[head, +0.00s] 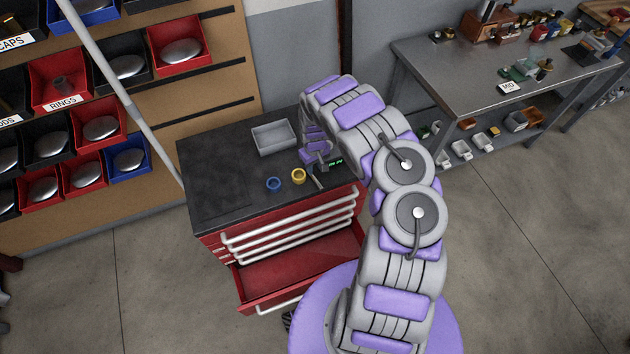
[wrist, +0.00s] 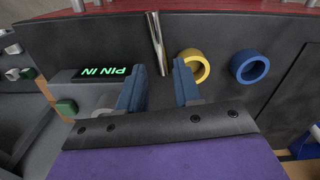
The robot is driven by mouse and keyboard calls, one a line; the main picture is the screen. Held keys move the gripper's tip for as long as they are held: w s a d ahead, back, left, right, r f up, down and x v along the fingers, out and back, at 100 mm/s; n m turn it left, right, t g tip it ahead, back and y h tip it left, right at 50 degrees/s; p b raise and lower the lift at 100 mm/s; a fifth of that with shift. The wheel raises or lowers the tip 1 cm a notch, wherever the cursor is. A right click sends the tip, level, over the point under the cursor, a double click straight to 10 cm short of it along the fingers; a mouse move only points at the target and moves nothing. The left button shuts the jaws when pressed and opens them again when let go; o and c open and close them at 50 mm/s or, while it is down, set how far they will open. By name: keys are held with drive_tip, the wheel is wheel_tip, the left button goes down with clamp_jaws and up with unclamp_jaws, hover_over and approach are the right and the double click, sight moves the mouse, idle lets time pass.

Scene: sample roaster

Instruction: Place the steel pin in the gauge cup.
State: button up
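The steel pin (wrist: 155,42) is a slim, shiny rod at the black worktop of the red cabinet. It also shows in the head view (head: 317,183); I cannot tell whether it lies or stands. My gripper (wrist: 159,78) is open, with its two blue fingers apart and the pin's near end just beyond the gap between the tips. The fingers do not visibly grip it. A box with a lit green display (wrist: 103,73) reading "PIN IN" sits beside the left finger. No cup is clearly recognizable; a gauge cup may be hidden or hard to tell apart.
A yellow ring (head: 298,176) and a blue ring (head: 273,184) stand near the pin. A grey tray (head: 262,141) is at the back of the worktop (head: 215,190), whose left part is clear. A drawer (head: 290,274) below is pulled out.

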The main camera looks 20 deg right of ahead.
sight(314, 177)
drive_tip(key=shift+w+f+b, duration=0.2)
drive_tip(key=shift+f+b, duration=0.9)
drive_tip(key=shift+f, duration=2.45)
drive_tip(key=shift+c, duration=0.2)
clamp_jaws()
